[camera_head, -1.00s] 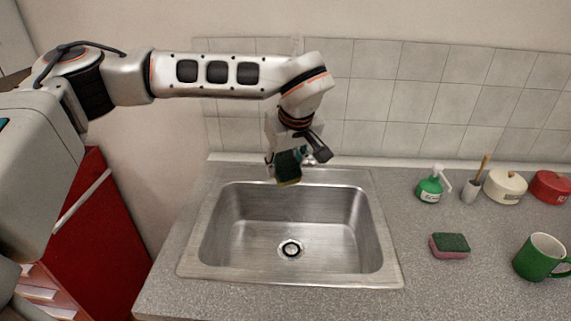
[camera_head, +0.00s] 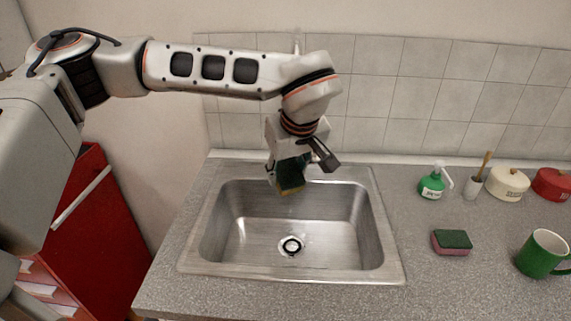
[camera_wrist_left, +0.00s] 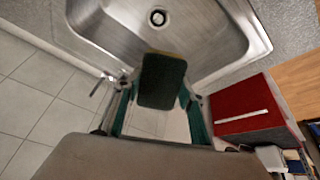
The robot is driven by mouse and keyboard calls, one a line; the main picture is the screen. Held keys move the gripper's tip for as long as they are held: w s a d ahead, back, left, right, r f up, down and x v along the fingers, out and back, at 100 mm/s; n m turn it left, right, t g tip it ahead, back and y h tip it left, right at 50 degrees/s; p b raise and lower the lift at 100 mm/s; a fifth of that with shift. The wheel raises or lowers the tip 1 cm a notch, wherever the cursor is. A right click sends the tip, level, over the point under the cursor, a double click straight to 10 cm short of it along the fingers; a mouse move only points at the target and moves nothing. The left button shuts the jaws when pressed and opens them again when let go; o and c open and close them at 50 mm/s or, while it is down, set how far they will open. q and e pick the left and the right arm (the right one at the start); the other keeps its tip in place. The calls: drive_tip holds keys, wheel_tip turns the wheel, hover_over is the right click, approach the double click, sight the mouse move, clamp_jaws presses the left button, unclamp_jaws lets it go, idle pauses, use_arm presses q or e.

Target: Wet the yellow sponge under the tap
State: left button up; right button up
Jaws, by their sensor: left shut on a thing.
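My left gripper (camera_head: 290,168) is shut on the yellow sponge (camera_head: 291,189), which has a dark green scouring side. It holds the sponge above the back part of the steel sink (camera_head: 232,256), clear of the basin floor. In the left wrist view the sponge's green face (camera_wrist_left: 162,82) sits between the green fingers. The tap is mostly hidden behind my arm and gripper in the head view; a small metal lever (camera_wrist_left: 98,86) beside the gripper in the left wrist view looks like part of it. I cannot see running water. My right gripper is not in view.
On the counter right of the sink are a pink sponge with a green top (camera_head: 452,243), a green mug (camera_head: 539,254), a green soap bottle (camera_head: 431,186), a brush holder (camera_head: 472,187), a cream pot (camera_head: 507,185) and a red pot (camera_head: 552,185). The tiled wall stands close behind.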

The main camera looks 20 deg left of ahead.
sight(287, 184)
use_arm(q)
drive_tip(key=shift+s+d+b, duration=0.2)
drive_tip(key=shift+s+d, duration=0.15)
drive_tip(key=shift+s, duration=0.5)
drive_tip(key=shift+s+d+b, duration=0.2)
drive_tip(key=shift+s+d, duration=0.15)
drive_tip(key=shift+s, duration=0.5)
drive_tip(key=shift+s+d+r+p, duration=0.25)
drive_tip(key=shift+s+d+r, duration=0.05)
drive_tip(key=shift+s+r, duration=0.4)
drive_tip(key=shift+s+d+r+p, duration=0.25)
drive_tip(key=shift+s+d+r, duration=0.1)
drive_tip(key=shift+s+r, duration=0.4)
drive_tip(key=shift+s+d+r+p, duration=0.3)
drive_tip(key=shift+s+r, duration=0.25)
drive_tip(key=shift+s, duration=0.3)
